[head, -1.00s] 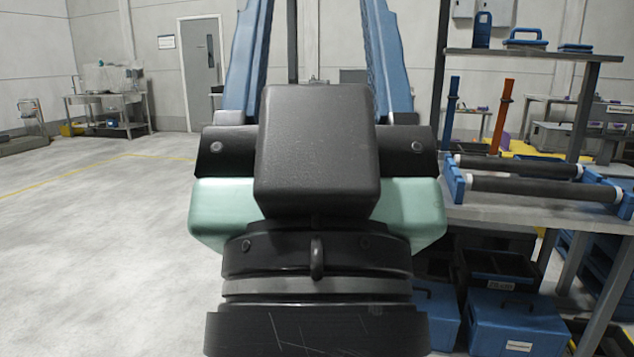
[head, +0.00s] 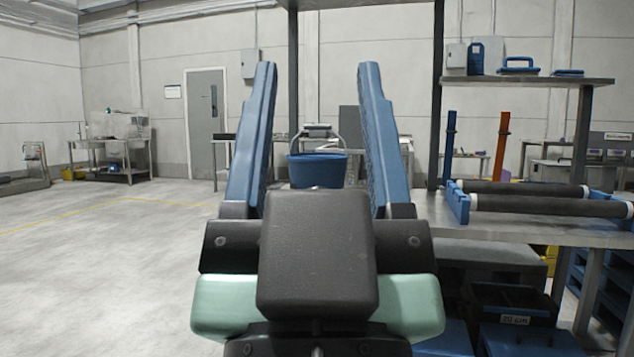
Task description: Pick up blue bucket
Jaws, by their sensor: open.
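The blue bucket (head: 317,169) shows in the head view, in the gap between the two fingers of my gripper (head: 316,75). Its thin handle stands up in an arch above the rim. The bucket's lower part is hidden behind the dark body of my gripper. My gripper is open, with one long blue finger on each side of the bucket in the picture. Nothing is held. The bucket looks to be beyond the fingers, but I cannot tell the exact distance or what it stands on.
A metal workbench (head: 515,229) with two dark rollers (head: 535,203) and a shelf (head: 540,80) stands close on the right. Blue boxes (head: 512,305) sit under it. A dark post (head: 437,100) rises near the right finger. The floor (head: 110,260) on the left is clear.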

